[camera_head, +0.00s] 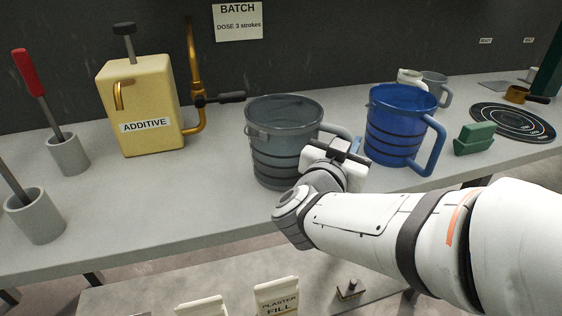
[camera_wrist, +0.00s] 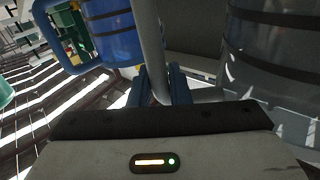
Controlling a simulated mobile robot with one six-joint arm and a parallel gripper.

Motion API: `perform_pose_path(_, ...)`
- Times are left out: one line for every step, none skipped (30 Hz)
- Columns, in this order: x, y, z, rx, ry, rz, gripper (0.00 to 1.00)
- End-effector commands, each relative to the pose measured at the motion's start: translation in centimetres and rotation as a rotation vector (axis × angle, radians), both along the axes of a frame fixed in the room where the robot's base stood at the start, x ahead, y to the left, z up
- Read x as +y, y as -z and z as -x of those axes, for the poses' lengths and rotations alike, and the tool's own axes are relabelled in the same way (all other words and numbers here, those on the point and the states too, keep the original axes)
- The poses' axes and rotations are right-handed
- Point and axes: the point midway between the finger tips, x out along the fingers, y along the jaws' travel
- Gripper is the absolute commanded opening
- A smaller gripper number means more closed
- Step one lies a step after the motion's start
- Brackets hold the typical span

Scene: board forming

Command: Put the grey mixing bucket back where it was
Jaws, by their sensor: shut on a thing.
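The grey mixing bucket (camera_head: 284,128) is upright on or just above the worktop, left of the blue bucket (camera_head: 398,124). It has dark bands and a handle on its right side. My gripper (camera_head: 337,150) is at that handle, coming from the front right. In the wrist view my gripper's blue fingers (camera_wrist: 164,84) are shut on the grey handle (camera_wrist: 150,45). The grey bucket's wall (camera_wrist: 275,45) fills the right of the wrist view, and the blue bucket (camera_wrist: 112,30) shows at the left. Whether the bucket's base touches the worktop is unclear.
The worktop (camera_head: 180,205) is clear in front of the yellow additive dispenser (camera_head: 140,105). Two grey holders with tools (camera_head: 67,153) stand at the left. A green block (camera_head: 474,138) and a round dark plate (camera_head: 512,122) lie right of the blue bucket. A batch sign (camera_head: 238,21) hangs behind.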

Motion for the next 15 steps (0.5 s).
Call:
perform_pose_path(0.00, -0.01, -0.01, -0.006, 0.000, -0.002, 0.00)
perform_pose_path(0.01, 0.05, -0.02, -0.006, 0.000, -0.002, 0.00)
perform_pose_path(0.00, 0.12, -0.01, -0.006, 0.000, -0.002, 0.00)
perform_pose_path(0.01, 0.17, -0.02, -0.006, 0.000, -0.002, 0.00)
perform_pose_path(0.00, 0.22, -0.01, -0.006, 0.000, -0.002, 0.00)
perform_pose_path(0.00, 0.29, -0.01, -0.006, 0.000, -0.002, 0.00)
perform_pose_path(0.00, 0.18, -0.03, -0.006, 0.000, -0.002, 0.19)
perform_pose_path(0.00, 0.16, -0.02, -0.006, 0.000, -0.002, 0.21)
perform_pose_path(0.00, 0.18, -0.01, -0.005, 0.000, -0.002, 0.25)
perform_pose_path(0.00, 0.19, -0.01, -0.005, 0.000, -0.002, 0.27)
perform_pose_path(0.00, 0.21, -0.01, -0.005, 0.000, -0.002, 0.30)
perform_pose_path(0.00, 0.23, -0.01, -0.003, 0.000, -0.002, 0.33)
perform_pose_path(0.01, 0.24, -0.01, -0.003, 0.000, -0.002, 0.35)
perform_pose_path(0.01, 0.25, -0.02, -0.003, 0.000, -0.002, 0.38)
perform_pose_path(0.01, 0.26, -0.02, -0.003, 0.000, -0.001, 0.41)
